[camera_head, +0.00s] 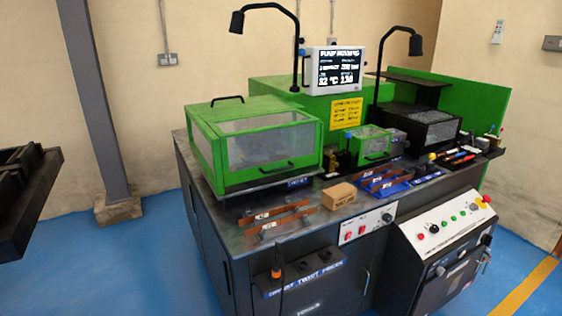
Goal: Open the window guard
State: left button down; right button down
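A large green-framed guard with clear window panels (268,147) stands on the left of the machine top. It looks closed. It has a black handle on its front lower edge (277,167) and another black handle on its top (227,99). A smaller green guard with a window (371,144) stands to its right, near the machine's middle, and also looks closed, with a small dark handle low on its front. I cannot tell from the picture which of the two is the window guard. Neither of my grippers is in view.
Copper bars (273,216) and a cardboard box (339,196) lie in front of the large guard. A blue tray (384,186) holds more bars. Two black lamps and a screen (334,68) rise behind. A sloped control panel (447,224) is at right.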

aim_at(256, 172)
jog(key=l+z, duration=0.15)
jog(key=z, duration=0.2)
jog(key=i+l+z, duration=0.15)
jog(key=z, duration=0.2)
jog(key=i+l+z, duration=0.1)
jog(key=z, duration=0.25)
